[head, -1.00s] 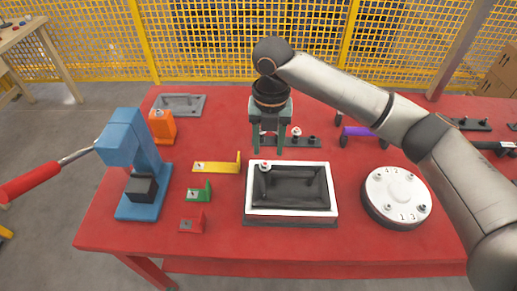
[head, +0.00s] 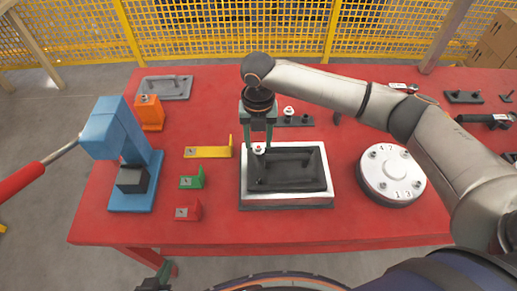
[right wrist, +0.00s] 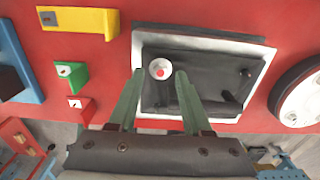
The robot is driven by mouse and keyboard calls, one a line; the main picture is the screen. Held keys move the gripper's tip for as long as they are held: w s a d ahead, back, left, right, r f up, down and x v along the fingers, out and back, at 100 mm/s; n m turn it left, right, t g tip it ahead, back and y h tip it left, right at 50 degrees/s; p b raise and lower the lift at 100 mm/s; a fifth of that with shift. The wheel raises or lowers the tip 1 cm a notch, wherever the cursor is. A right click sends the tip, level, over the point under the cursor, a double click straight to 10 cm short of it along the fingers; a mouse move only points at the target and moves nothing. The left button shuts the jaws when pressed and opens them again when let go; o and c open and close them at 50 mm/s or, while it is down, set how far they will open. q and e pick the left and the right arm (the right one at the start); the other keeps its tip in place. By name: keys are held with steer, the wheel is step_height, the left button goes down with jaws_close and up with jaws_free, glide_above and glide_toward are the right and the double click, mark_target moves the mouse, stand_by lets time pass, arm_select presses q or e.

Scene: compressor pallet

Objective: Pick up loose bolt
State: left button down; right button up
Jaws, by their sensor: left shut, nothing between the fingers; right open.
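In the head view the bolt (head: 259,149) shows at the back left of the white-rimmed tray (head: 288,202). My right gripper (head: 257,146) points down over that corner, open, with one finger on either side of the bolt. In the right wrist view its fingertips (right wrist: 159,76) flank the bolt with gaps. My left gripper (head: 166,271) is low at the table's front edge, shut and empty, partly hidden.
A round silver cover (head: 391,177) with bolts stands right of the tray. Yellow (head: 208,152), green (head: 191,181) and red (head: 189,212) brackets and a blue press (head: 131,150) stand left. A black holder (head: 296,121) is behind the tray.

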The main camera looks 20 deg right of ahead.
mark_target(259, 147)
steer(key=shift+f, duration=1.5)
steer(key=shift+c, duration=0.2)
jaws_close()
